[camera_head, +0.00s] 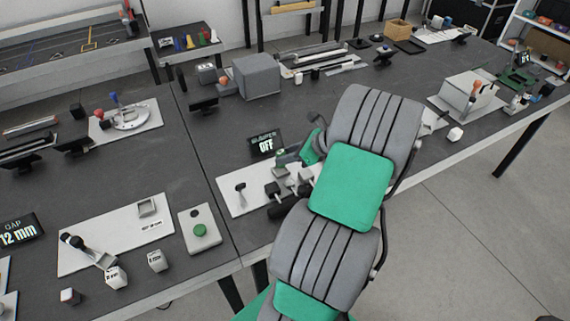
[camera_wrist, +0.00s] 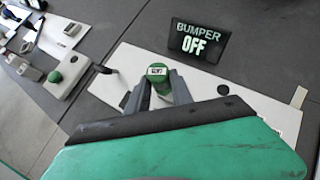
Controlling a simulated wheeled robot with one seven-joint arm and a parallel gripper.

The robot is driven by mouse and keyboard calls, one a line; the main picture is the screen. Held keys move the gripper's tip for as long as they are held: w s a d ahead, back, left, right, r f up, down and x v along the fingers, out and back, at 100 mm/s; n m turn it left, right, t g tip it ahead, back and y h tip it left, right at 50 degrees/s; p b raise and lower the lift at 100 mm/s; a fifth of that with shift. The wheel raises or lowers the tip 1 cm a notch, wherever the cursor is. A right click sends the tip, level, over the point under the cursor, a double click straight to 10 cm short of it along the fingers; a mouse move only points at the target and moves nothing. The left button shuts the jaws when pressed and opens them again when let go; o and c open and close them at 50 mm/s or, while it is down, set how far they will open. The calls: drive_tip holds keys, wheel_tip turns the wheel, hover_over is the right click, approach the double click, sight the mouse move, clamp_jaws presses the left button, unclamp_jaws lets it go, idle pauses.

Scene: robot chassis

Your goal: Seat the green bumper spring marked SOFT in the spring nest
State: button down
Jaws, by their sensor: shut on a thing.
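The green spring (camera_wrist: 162,88) stands between the two fingers of my gripper (camera_wrist: 158,92) in the wrist view. A white label with dark letters, too small to read surely, is on its top. My gripper is shut on it, above or at the white base plate (camera_wrist: 120,62); I cannot tell whether its lower end touches anything. I cannot make out the spring nest; a dark round spot (camera_wrist: 223,89) lies on the plate to the right of the spring.
A display reading BUMPER OFF (camera_head: 267,144) stands behind the plate. A small lever (camera_head: 240,190) and several dark blocks (camera_head: 273,190) are on the plate. A green button box (camera_head: 200,231) stands to the left. A large grey block (camera_head: 256,76) is farther back.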

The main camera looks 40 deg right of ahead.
drive_tip(key=shift+w+d+f, duration=0.2)
drive_tip(key=shift+w+f, duration=0.1)
drive_tip(key=shift+f, duration=0.15)
drive_tip(key=shift+w+d+f, duration=0.2)
drive_tip(key=shift+w+f, duration=0.05)
drive_tip(key=shift+f, duration=1.7)
drive_tip(key=shift+f, duration=0.1)
drive_tip(key=c, duration=1.1)
unclamp_jaws()
